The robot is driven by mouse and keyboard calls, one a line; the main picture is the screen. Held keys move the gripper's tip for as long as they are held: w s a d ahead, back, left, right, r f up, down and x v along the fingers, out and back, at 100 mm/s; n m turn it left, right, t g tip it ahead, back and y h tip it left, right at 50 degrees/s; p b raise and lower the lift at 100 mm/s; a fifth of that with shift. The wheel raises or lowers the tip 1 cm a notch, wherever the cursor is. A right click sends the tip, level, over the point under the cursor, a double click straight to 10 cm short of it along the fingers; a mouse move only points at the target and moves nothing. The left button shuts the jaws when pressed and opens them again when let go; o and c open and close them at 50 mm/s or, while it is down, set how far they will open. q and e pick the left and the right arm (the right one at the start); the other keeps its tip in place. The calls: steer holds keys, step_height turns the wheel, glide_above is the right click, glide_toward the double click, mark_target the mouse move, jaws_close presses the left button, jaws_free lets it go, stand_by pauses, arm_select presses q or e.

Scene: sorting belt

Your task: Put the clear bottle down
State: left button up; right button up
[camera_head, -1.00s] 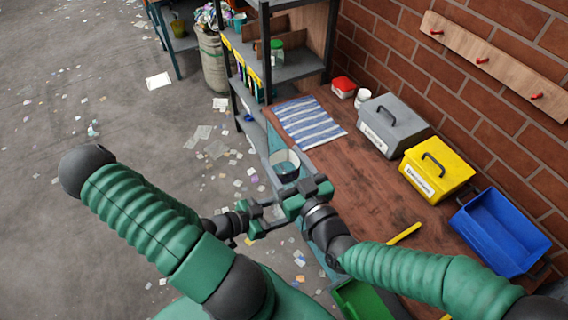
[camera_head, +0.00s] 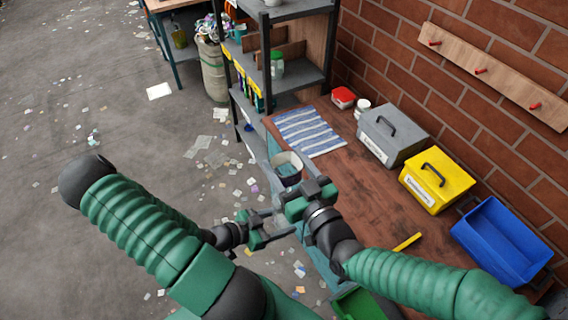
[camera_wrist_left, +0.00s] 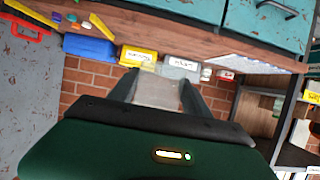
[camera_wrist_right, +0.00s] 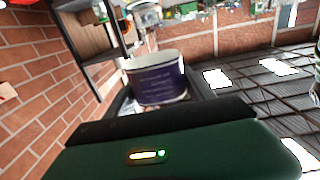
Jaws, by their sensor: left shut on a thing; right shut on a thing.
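My left gripper (camera_head: 275,236) is over the bench's front edge in the head view. In the left wrist view a pale, see-through piece of the clear bottle (camera_wrist_left: 158,90) sits between its dark fingers, and the gripper is shut on it. The bottle cannot be made out in the head view. My right gripper (camera_head: 297,186) is shut on a dark blue cup (camera_head: 287,170) with a pale rim. The cup looks upright and also shows between the fingers in the right wrist view (camera_wrist_right: 157,80). The two grippers are close together.
The wooden bench (camera_head: 365,205) has clear room in its middle. On it are a striped cloth (camera_head: 308,132), a grey box (camera_head: 392,137), a yellow box (camera_head: 437,180), a blue bin (camera_head: 500,240) and a yellow bar (camera_head: 407,242). A shelf unit (camera_head: 290,75) stands at the far end.

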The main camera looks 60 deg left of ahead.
stand_by(0.6)
arm_select(q)
steer(key=w+a+f, duration=0.1)
steer(key=w+a, duration=0.1)
steer(key=w, duration=0.6)
steer(key=w+a+f, duration=0.1)
steer(key=w+f, duration=0.1)
steer(key=w, duration=0.5)
glide_above(355, 203)
step_height(355, 203, down, 10)
steer(key=shift+w+r, duration=0.1)
steer(key=shift+d, duration=0.1)
steer(key=o, duration=1.3)
steer(key=shift+c, duration=0.2)
